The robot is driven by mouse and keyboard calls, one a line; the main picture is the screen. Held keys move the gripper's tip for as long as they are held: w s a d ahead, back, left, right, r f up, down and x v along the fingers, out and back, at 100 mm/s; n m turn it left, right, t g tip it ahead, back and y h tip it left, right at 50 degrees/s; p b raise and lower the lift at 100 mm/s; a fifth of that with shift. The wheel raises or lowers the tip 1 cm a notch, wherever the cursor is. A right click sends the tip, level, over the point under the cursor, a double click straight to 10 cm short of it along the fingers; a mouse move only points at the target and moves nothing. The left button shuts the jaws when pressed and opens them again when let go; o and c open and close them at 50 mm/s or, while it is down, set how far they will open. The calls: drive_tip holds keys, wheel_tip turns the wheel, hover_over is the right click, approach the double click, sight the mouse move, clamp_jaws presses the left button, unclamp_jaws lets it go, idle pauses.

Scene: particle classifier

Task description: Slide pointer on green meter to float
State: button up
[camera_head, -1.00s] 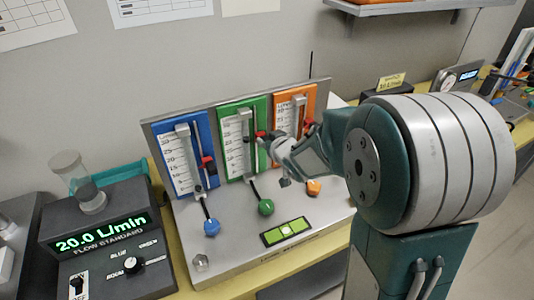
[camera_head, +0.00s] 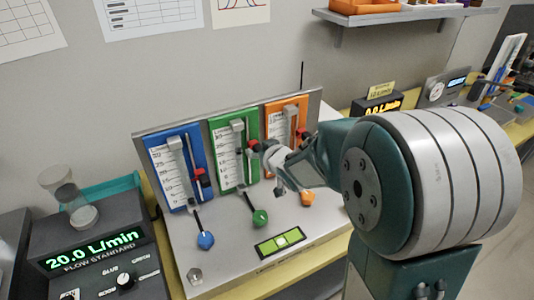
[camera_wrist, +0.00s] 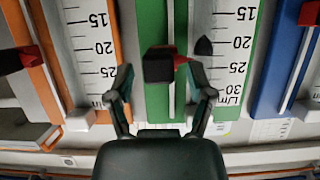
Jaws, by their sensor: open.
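The green meter (camera_head: 245,182) stands between the blue and orange meters on a sloped grey board. Its red and black pointer (camera_wrist: 160,66) sits on a slot beside the tube. In the head view the pointer (camera_head: 252,144) shows as a red spot at the gripper's tip. My gripper (camera_wrist: 158,80) is open, with one finger on each side of the pointer; contact cannot be told. A dark pointed float (camera_wrist: 204,46) shows in the tube near the 20 mark, in the upside-down wrist view. The pointer is slightly toward the 25 mark from it.
The blue meter (camera_head: 168,168) and orange meter (camera_head: 274,119) flank the green one closely, each with its own red pointer. Knobs and a small green level (camera_head: 280,242) sit below. A flow standard box (camera_head: 92,250) reading 20.0 L/min stands at left. A shelf (camera_head: 400,14) hangs above.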

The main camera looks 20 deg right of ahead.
drive_tip(key=v, duration=1.1)
drive_tip(key=shift+f, duration=0.1)
drive_tip(key=s+d+r+m+g+h, duration=0.3)
drive_tip(key=s+h, duration=0.2)
drive_tip(key=s, duration=0.3)
drive_tip(key=s+a+g+y, duration=0.2)
drive_tip(key=s+a+g, duration=0.2)
drive_tip(key=s, duration=0.8)
drive_tip(key=shift+a+f+n+g, duration=0.3)
drive_tip(key=shift+a+f+n, duration=0.15)
drive_tip(key=shift+a, duration=0.15)
drive_tip(key=shift+s, duration=0.1)
idle(0.8)
